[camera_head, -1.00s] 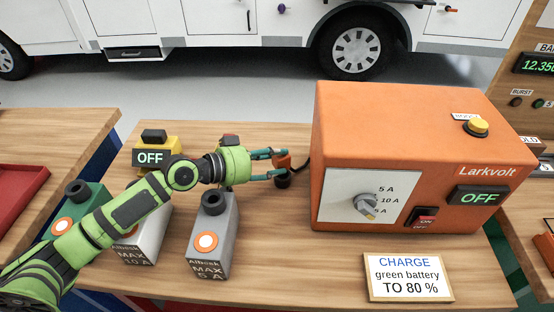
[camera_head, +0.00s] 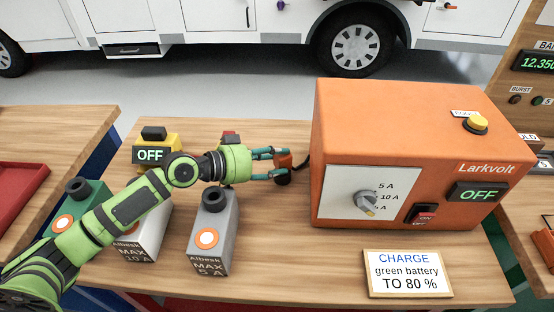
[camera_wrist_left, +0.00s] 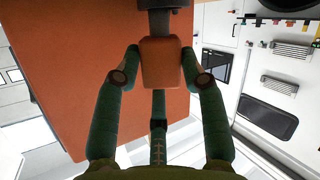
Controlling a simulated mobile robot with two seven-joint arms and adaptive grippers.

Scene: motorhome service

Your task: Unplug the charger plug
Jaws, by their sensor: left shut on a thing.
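The orange charger plug (camera_head: 284,161) is held beside the left side of the orange Larkvolt charger (camera_head: 410,120). My left gripper (camera_head: 281,163) is shut on it. A dark cable runs from near the plug to the charger. A dark round part shows just under the plug in the head view; I cannot tell whether the plug is seated in something. The charger display reads OFF. My right gripper is not in view.
A grey MAX 5 A battery (camera_head: 212,235), a white MAX 10 A battery (camera_head: 136,246) and a green battery (camera_head: 92,198) stand on the wooden table. A yellow unit (camera_head: 171,144) reads OFF. A sign (camera_head: 408,274) lies in front of the charger.

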